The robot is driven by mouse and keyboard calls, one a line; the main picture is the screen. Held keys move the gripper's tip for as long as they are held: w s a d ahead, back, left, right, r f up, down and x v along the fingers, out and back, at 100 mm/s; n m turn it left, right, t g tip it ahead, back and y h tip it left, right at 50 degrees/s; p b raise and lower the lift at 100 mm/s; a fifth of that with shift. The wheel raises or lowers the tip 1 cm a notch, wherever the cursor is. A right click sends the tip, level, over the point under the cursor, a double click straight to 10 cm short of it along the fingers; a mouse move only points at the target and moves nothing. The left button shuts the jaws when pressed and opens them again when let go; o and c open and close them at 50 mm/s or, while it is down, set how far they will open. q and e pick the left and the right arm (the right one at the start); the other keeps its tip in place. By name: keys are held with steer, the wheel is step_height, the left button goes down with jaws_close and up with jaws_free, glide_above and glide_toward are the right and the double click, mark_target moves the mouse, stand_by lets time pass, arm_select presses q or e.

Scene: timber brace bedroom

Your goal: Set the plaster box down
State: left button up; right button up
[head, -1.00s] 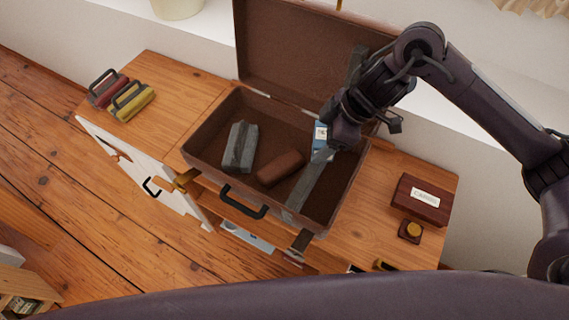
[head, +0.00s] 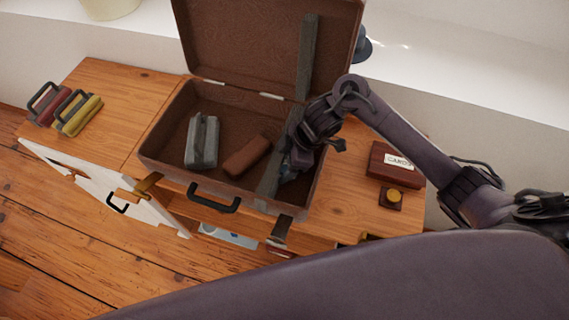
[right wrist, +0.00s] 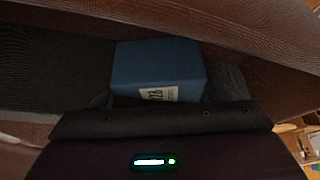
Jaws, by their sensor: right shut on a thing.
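The plaster box is a small blue box with a pale label. It fills the middle of the right wrist view (right wrist: 158,70), between the fingers of my right gripper. In the head view my right gripper (head: 291,165) reaches down into the right side of the open brown suitcase (head: 160,150), beside a grey strap (head: 268,186). The gripper is shut on the box, which is mostly hidden there. I cannot tell whether the box touches the suitcase floor. My left gripper is not in view.
A grey object (head: 202,142) and a brown case (head: 247,156) lie in the suitcase. Red and yellow handled items (head: 78,116) sit on the dresser at left. A cards box (head: 394,165) and a small box with a yellow top (head: 391,197) stand right of the suitcase.

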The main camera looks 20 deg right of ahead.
steer(key=shift+f, duration=0.55)
steer(key=o, duration=1)
steer(key=shift+f, duration=0.1)
steer(key=shift+r, duration=0.25)
steer(key=p+v, duration=0.1)
steer(key=v, duration=1.1)
steer(key=shift+f+p, duration=0.1)
steer(key=shift+p, duration=0.2)
steer(key=shift+f, duration=0.1)
